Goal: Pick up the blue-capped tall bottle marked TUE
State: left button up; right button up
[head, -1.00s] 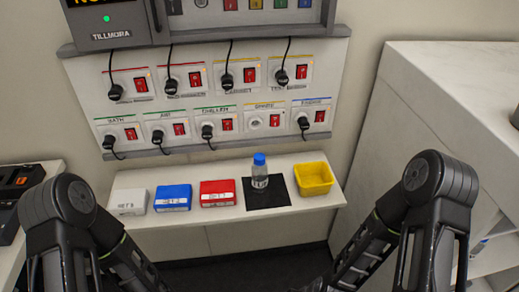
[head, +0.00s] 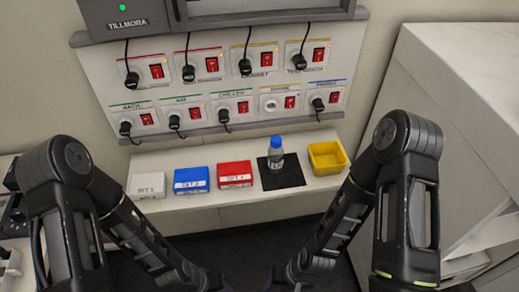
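A clear bottle with a blue cap (head: 276,152) stands upright on a black mat (head: 292,179) on the narrow white shelf. Any marking on it is too small to read. My two arms come in from the left and right and reach down to the bottom edge, below and in front of the shelf. Their gripper fingers cannot be made out at the bottom of the frame. Neither arm touches the bottle.
White (head: 147,185), blue (head: 191,181) and red (head: 235,174) boxes sit left of the mat, and a yellow bin (head: 327,158) sits right of it. Above is a panel (head: 210,75) of sockets, red switches and hanging cables. A white cabinet (head: 450,130) stands at right.

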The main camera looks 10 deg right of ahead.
aim_at(275, 150)
jog(key=i+j, duration=0.15)
jog(key=j, duration=0.2)
jog(key=i+j, duration=0.15)
jog(key=j, duration=0.15)
jog(key=i+j, duration=0.15)
jog(key=j, duration=0.2)
jog(key=z, duration=2.3)
jog(key=l, duration=0.1)
jog(key=j, duration=0.1)
